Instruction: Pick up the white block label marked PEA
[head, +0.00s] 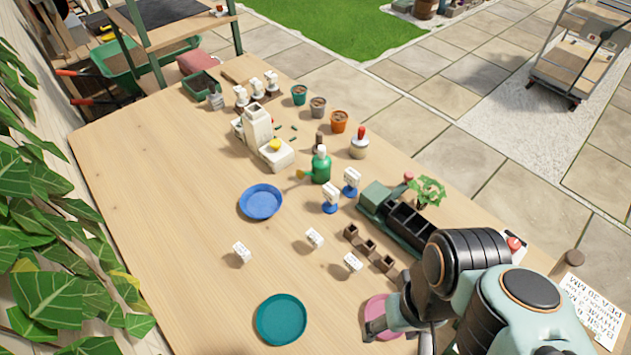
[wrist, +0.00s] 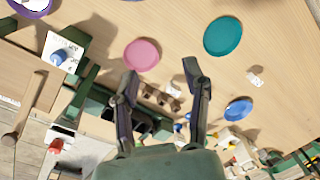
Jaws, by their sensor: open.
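Three small white block labels stand apart on the table in the head view: one at left (head: 241,253), one in the middle (head: 314,238) and one at right (head: 353,263). Their lettering is too small to read, so I cannot tell which is marked PEA. One white block (wrist: 256,75) shows in the wrist view, between the teal and blue saucers. My gripper (wrist: 161,74) is open, with nothing between its fingers. In the head view it is at the lower right, over or beside the pink saucer (head: 375,309), which it partly hides.
A teal saucer (head: 281,319) and a blue saucer (head: 261,201) lie on the table. Brown seedling pots (head: 369,247) and a dark green tray (head: 398,218) are close to the right-hand label. White labels on blue stands (head: 330,198) stand farther back. The table's left side is clear.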

